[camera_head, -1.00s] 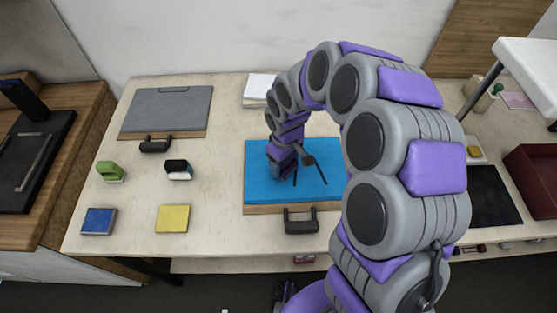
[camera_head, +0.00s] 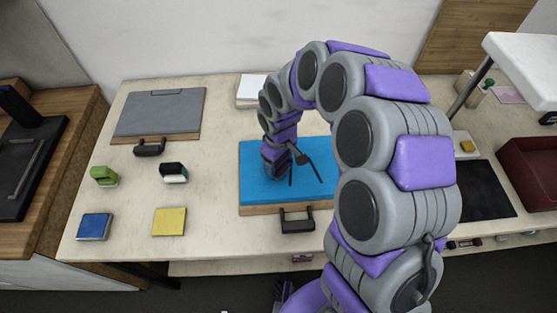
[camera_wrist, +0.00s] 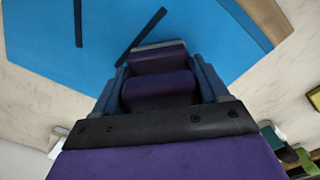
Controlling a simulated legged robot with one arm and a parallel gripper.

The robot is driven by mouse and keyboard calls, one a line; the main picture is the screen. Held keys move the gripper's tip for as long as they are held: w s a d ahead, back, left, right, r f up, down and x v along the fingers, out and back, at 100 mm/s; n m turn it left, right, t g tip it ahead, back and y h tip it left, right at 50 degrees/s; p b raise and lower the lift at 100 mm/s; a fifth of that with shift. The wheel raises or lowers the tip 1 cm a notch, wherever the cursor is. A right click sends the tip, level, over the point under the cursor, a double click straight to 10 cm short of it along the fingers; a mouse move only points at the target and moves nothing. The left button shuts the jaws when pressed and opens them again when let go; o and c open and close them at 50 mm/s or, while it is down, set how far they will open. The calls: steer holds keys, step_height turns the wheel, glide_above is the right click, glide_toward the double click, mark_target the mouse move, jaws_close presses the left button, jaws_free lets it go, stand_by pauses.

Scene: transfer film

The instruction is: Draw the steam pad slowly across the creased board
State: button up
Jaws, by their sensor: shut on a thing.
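The blue board (camera_head: 310,185) lies on a wooden base on the table, with a dark handle at its front edge. Two thin dark lines (camera_head: 315,172) show on its surface, and they also show in the wrist view (camera_wrist: 143,35). My gripper (camera_head: 275,167) is low over the left part of the board. In the wrist view my gripper (camera_wrist: 160,78) is shut on a dark purple block (camera_wrist: 158,60) with a grey edge, apparently the steam pad. The pad's underside is hidden, so I cannot tell whether it touches the board.
A grey clipboard-like board (camera_head: 158,112) lies back left. A green-handled tool (camera_head: 104,175), a black-and-white one (camera_head: 173,172), a blue pad (camera_head: 95,227) and a yellow pad (camera_head: 169,221) lie left. A dark mat (camera_head: 485,190) and red bin (camera_head: 528,170) are right.

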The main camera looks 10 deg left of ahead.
mark_target(289, 163)
steer(key=shift+w, duration=0.1)
steer(key=shift+w+d, duration=0.2)
steer(key=shift+d, duration=1.05)
steer(key=shift+w+d+p, duration=0.1)
steer(key=shift+d+p, duration=0.05)
steer(key=shift+p, duration=0.15)
steer(key=shift+w, duration=0.1)
steer(key=shift+d, duration=0.3)
steer(key=shift+w+d+p, duration=0.25)
steer(key=shift+w+d, duration=0.05)
steer(key=shift+d, duration=0.7)
steer(key=shift+w+d+p, duration=0.25)
steer(key=shift+d, duration=0.75)
steer(key=shift+w+d+p, duration=0.25)
steer(key=shift+d, duration=0.8)
steer(key=shift+w+d+p, duration=0.25)
steer(key=shift+d, duration=0.75)
